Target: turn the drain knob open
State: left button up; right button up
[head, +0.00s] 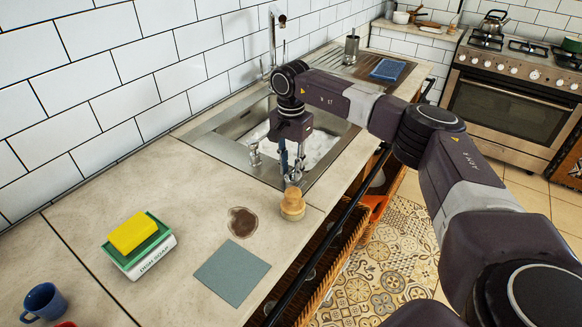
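The steel sink (232,133) is set into the counter and holds whitish foam or water (318,147). I cannot make out a drain knob; it may be hidden behind my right gripper or too small to tell. My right gripper (274,168) points down over the sink's near side, its fingers spread apart. A thin dark-blue part shows between them; I cannot tell what it is. I see nothing clearly held. A tan, rounded wooden scrubber (292,204) stands on the counter just below the right finger; I cannot tell whether they touch. My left gripper is out of view.
The faucet (275,35) rises behind the sink. A blue cloth (388,69) lies on the far drainboard.

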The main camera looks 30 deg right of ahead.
grip_shut()
jog(key=m+p, duration=0.1)
jog(key=m, duration=0.3)
jog(key=shift+r, duration=0.1)
jog(key=m+p, duration=0.1)
jog(key=m, duration=0.4)
jog(key=shift+m, duration=0.3)
jog(key=m+p, duration=0.1)
jog(key=m, duration=0.3)
jog(key=shift+m+p, duration=0.3)
jog(key=shift+m, duration=1.8)
jog(key=shift+w, duration=0.1)
jog(key=shift+o, duration=0.6)
grip_release()
